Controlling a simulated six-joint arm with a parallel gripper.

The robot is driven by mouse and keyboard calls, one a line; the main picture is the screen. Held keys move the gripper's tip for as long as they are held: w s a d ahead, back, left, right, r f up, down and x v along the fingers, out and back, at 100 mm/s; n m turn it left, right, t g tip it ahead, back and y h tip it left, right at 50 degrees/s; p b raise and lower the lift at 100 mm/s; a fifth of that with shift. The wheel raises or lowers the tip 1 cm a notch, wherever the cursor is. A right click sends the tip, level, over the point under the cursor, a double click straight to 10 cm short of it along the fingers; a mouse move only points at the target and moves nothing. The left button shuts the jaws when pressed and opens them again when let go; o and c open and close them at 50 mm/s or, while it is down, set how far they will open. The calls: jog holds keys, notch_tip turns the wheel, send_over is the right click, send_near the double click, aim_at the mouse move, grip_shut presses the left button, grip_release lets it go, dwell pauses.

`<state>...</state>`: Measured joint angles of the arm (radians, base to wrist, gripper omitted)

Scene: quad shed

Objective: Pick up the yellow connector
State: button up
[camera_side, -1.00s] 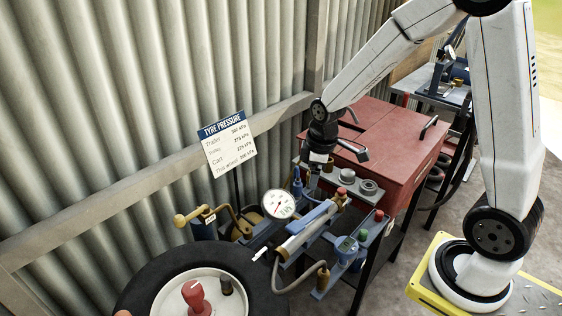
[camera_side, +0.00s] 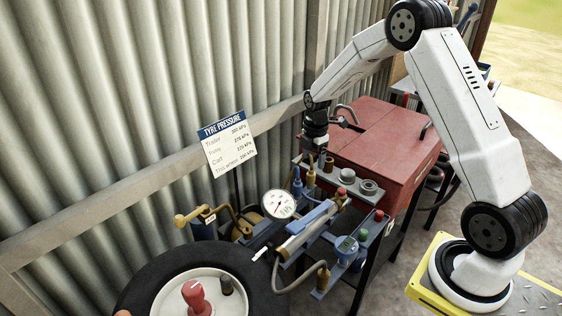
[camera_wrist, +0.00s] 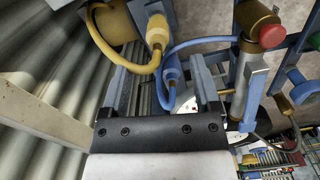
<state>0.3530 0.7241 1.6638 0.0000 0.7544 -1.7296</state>
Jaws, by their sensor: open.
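The yellow connector (camera_wrist: 157,32) stands upright at the end of a yellow hose in the wrist view, above and between my fingers. In the side view a small yellow-topped fitting (camera_side: 311,178) just below my gripper seems to be it. My gripper (camera_wrist: 162,72) is open and empty. Its fingers point down above the rack, also in the side view (camera_side: 315,153). I cannot tell the exact height gap.
A pressure gauge (camera_side: 278,204), a hand pump (camera_side: 310,222) with a red-capped end, and a blue meter (camera_side: 347,247) crowd the rack. A red cabinet (camera_side: 385,140) stands behind. The corrugated wall (camera_side: 120,120) is close on the left. A tyre (camera_side: 150,272) lies in front.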

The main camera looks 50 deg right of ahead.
aim_at(311, 171)
jog(key=shift+f, duration=0.15)
jog(key=shift+f, duration=1.2)
jog(key=shift+f, duration=0.1)
jog(key=shift+w+f, duration=0.15)
jog(key=shift+f, duration=2.3)
grip_shut()
